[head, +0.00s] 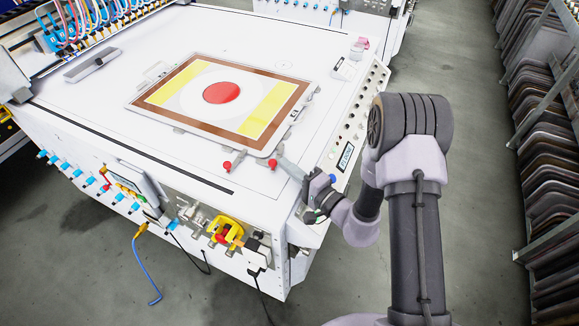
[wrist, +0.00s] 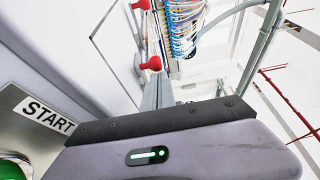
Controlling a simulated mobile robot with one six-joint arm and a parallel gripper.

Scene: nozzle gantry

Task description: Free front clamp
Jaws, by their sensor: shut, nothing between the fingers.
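A framed plate (head: 138,101) with a red disc and yellow panels lies on top of the white machine. Two red clamp knobs stand at its near edge, a left one (head: 227,165) and a right one (head: 272,163). My gripper (head: 281,161) is shut and empty, its grey fingers beside the right knob. In the wrist view the fingers (wrist: 157,86) point toward a red knob (wrist: 150,64), with another red knob (wrist: 140,4) beyond. Whether the fingertips touch the nearer knob I cannot tell. The clamps' lower parts are mostly hidden or too small to make out.
A control panel with buttons (head: 347,155) runs along the machine's right edge, close to my gripper. A START label (wrist: 48,115) and a green button (wrist: 14,168) show in the wrist view. A rack of dark boards (head: 550,150) stands at the right. The floor between is clear.

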